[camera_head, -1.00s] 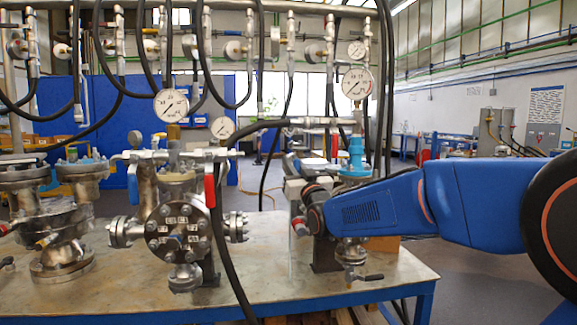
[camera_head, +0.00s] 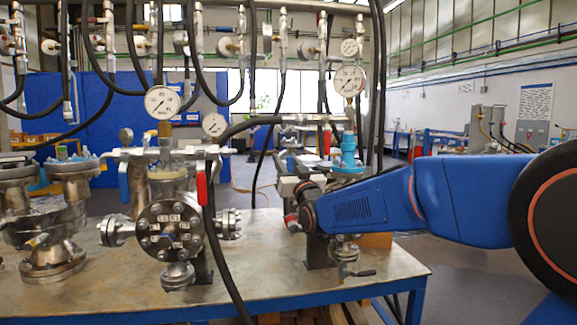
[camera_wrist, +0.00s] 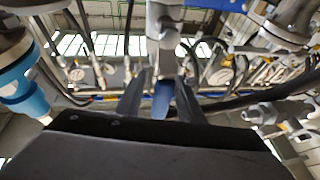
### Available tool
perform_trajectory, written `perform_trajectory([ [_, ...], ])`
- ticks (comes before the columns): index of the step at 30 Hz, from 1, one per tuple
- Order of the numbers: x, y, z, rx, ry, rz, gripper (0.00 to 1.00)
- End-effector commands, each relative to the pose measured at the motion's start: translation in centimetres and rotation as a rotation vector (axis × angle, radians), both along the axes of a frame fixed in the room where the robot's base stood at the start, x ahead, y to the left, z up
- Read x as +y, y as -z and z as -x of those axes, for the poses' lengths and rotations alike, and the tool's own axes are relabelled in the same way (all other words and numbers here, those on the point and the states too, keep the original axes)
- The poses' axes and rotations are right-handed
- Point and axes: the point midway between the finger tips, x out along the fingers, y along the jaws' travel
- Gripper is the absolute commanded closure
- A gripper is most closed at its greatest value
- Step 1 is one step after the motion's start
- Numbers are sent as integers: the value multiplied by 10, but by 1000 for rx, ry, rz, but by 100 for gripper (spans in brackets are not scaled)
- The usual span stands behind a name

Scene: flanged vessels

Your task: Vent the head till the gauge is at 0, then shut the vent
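In the wrist view my gripper (camera_wrist: 164,76) has its two dark fingers apart, with a blue piece (camera_wrist: 161,101) showing between them. I cannot tell whether that piece is touched or lies behind. In the head view my gripper's end is hard to make out, beside the right vessel with a blue neck (camera_head: 348,152). A dial gauge (camera_head: 349,81) stands above that vessel; its needle is too small to read. Which valve is the vent is unclear.
The vessels stand on a metal-topped bench (camera_head: 260,277) with a blue frame. Another flanged vessel (camera_head: 51,225) is at the left. Pipes and gauges line the back. Open floor lies to the right.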

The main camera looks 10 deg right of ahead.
Motion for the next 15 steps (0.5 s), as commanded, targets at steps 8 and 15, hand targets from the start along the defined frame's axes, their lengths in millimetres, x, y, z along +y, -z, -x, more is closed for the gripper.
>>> perform_trajectory([
  [8, -5, 10, 26, 0, 0, 0, 65],
  [15, -14, 29, 70, 0, 0, 0, 65],
])
